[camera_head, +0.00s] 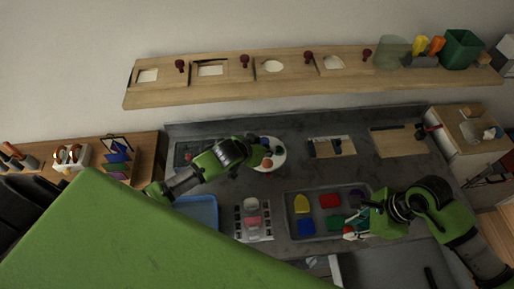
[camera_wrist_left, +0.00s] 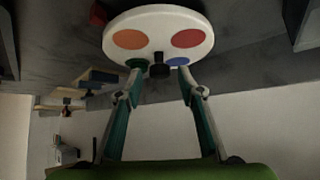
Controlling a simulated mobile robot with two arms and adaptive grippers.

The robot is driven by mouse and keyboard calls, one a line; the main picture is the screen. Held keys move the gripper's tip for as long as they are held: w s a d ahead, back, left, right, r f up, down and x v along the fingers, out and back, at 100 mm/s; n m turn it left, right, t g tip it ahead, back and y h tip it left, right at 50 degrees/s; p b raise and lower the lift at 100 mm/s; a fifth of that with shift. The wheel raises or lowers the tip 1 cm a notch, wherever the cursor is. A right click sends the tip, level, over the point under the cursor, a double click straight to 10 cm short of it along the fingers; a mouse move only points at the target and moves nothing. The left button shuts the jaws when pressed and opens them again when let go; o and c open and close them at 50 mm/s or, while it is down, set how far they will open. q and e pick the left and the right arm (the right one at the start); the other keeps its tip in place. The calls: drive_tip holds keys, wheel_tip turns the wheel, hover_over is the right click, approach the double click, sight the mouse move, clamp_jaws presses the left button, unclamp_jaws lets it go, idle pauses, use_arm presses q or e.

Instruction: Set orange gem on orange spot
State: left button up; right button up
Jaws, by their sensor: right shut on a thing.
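A white disc (camera_head: 276,158) lies on the dark counter. In the left wrist view the disc (camera_wrist_left: 158,22) shows an orange spot (camera_wrist_left: 130,39), a red spot (camera_wrist_left: 188,38), and green and blue spots near my fingertips. My left gripper (camera_wrist_left: 160,71) is open, its fingers apart on either side of a dark knob at the disc's near edge. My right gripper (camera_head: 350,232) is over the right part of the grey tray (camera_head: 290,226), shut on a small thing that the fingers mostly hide. I cannot make out the orange gem for certain.
The tray holds a yellow piece (camera_head: 302,204), a red piece (camera_head: 330,201), a blue piece (camera_head: 305,226) and others. A blue tray (camera_head: 198,211) and a white rack (camera_head: 240,222) stand to its left. A wooden board (camera_head: 400,141) lies at the back right.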

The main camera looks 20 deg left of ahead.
use_arm(q)
drive_tip(key=v, duration=1.1)
drive_tip(key=shift+s+a+r, duration=0.1)
drive_tip(key=shift+s, duration=0.1)
